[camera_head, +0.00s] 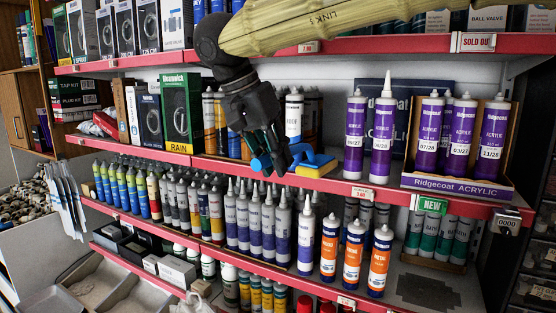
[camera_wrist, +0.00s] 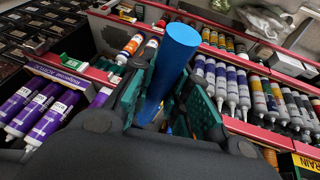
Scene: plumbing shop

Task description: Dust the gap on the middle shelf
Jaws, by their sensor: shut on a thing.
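My gripper (camera_head: 276,150) is shut on a blue-handled duster, reaching in over the front of the middle shelf (camera_head: 395,193). The duster's blue handle (camera_head: 261,164) sticks out to the left of the fingers, and its blue and yellow head (camera_head: 314,166) shows to the right, low at the shelf's front part. Whether the head touches the shelf cannot be told. In the wrist view, the thick blue handle (camera_wrist: 172,65) stands between the green fingers of my gripper (camera_wrist: 170,105); the head is mostly hidden. The bare gap (camera_head: 335,146) lies between the cartridges behind my gripper and the purple tubes.
Purple acrylic tubes (camera_head: 355,135) stand just right of the duster, with a purple display box (camera_head: 455,187) further right. A white-capped cartridge (camera_head: 294,118) stands behind my gripper. Cartridges (camera_head: 255,222) crowd the shelf below.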

